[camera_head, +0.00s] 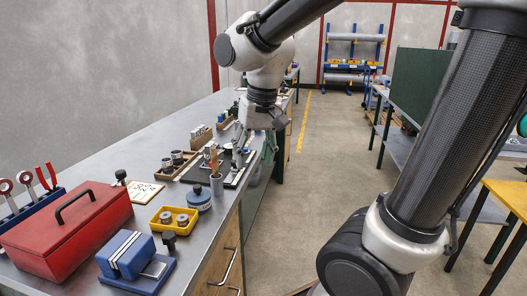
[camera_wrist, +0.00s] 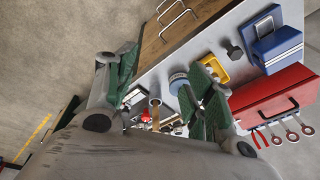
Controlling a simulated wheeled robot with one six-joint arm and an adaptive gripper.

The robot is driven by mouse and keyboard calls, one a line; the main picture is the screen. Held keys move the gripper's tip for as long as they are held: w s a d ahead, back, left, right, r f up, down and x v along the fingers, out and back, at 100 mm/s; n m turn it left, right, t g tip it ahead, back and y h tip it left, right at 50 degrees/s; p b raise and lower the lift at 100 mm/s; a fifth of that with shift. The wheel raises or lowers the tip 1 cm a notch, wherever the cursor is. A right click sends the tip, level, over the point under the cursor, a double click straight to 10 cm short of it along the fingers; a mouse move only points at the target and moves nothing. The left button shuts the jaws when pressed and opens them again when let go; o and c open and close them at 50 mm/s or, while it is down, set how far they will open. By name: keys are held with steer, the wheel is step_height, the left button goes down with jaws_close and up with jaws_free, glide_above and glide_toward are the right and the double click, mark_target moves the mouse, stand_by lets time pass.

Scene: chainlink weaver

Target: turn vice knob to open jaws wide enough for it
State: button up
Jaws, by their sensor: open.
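A blue block-like device (camera_head: 125,255) on a blue base plate with a pale metal strip stands at the near end of the bench and looks like the vice. It also shows at the upper right of the wrist view (camera_wrist: 277,45). A dark knob (camera_head: 169,239) stands beside it, also in the wrist view (camera_wrist: 235,50); I cannot tell whether the two are joined. The gap between the jaws is not clear. My gripper (camera_head: 255,146) is over the bench edge, farther back than the device and apart from it. In the wrist view its green-padded fingers (camera_wrist: 166,78) are spread and empty.
A red toolbox (camera_head: 65,232), a yellow tray (camera_head: 157,224), a blue round tin (camera_head: 198,203) and a cup of tools (camera_head: 216,186) crowd the bench (camera_head: 205,232). Wooden trays stand farther back. The floor aisle (camera_head: 310,160) to the right is clear.

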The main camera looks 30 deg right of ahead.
steer(key=shift+s+d+r, duration=0.15)
steer(key=shift+s+d, duration=0.15)
steer(key=shift+d, duration=0.2)
steer(key=shift+s+d+r, duration=0.1)
steer(key=shift+s+d, duration=0.15)
steer(key=shift+d, duration=0.2)
